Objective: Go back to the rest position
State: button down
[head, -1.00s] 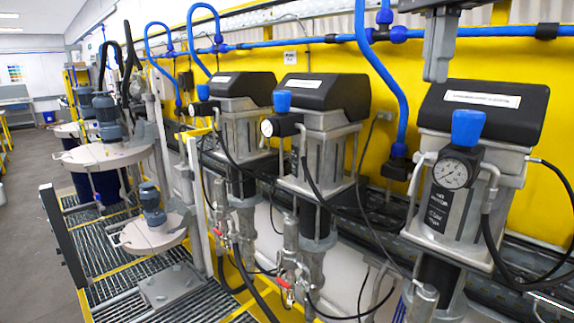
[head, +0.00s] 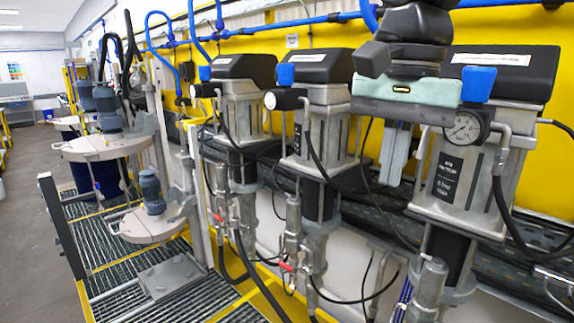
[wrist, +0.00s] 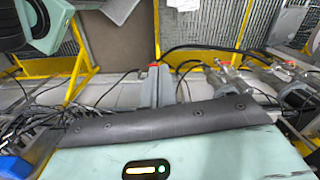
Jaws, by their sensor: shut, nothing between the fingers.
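My gripper (head: 393,178) shows in the head view at centre right. Its pale green body hangs in front of the yellow wall, with its grey fingers together, pointing down and holding nothing. It is between the middle pump (head: 326,130) and the right pump (head: 470,190), and its body overlaps the right pump's upper left part in the picture. Whether it touches the pump cannot be told. In the wrist view, the closed grey fingers (wrist: 160,86) stick out beyond the dark edge of the gripper body.
The left pump (head: 238,110) stands farther along the row. Blue air hoses run along the wall above. Black cables and hoses loop in front of the pumps. Drum agitators (head: 110,145) stand on metal grating (head: 110,240) at left. Open grey floor lies at far left.

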jog(key=s+f+n+b, duration=0.4)
jog(key=f+n, duration=0.1)
jog(key=f, duration=0.6)
jog(key=s+d+f+n+b, duration=0.1)
jog(key=s+f+n+b, duration=0.3)
jog(key=f, duration=0.8)
jog(key=s+f+n+b, duration=0.4)
jog(key=s+f+n, duration=0.1)
jog(key=f, duration=0.7)
jog(key=shift+s+d+n, duration=0.15)
jog(key=shift+s+n, duration=0.15)
jog(key=shift+s, duration=0.35)
